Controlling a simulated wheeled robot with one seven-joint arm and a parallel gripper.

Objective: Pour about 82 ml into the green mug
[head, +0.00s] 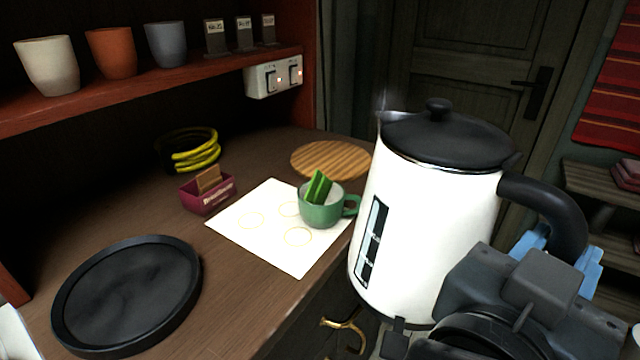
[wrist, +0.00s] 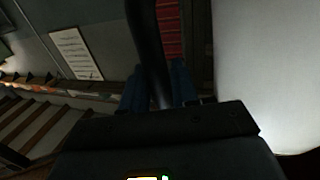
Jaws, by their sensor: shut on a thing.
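A white kettle (head: 425,225) with a black lid and black handle hangs upright, large at the right of the head view. My gripper (head: 560,255), with blue fingers, is shut on its handle; the wrist view shows the dark handle (wrist: 148,50) between the blue fingers. The kettle's spout points left, and faint steam rises near it. The green mug (head: 320,208) stands on a white sheet, left of the kettle and apart from it. A green striped thing stands in the mug and hides part of its inside. The liquid level in the mug cannot be made out.
The white sheet (head: 260,245) has several ring marks. A round wooden board (head: 330,158), a maroon box (head: 208,198), yellow rings (head: 198,152) and a black round tray (head: 125,300) share the counter. A shelf (head: 150,90) with cups overhangs the back.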

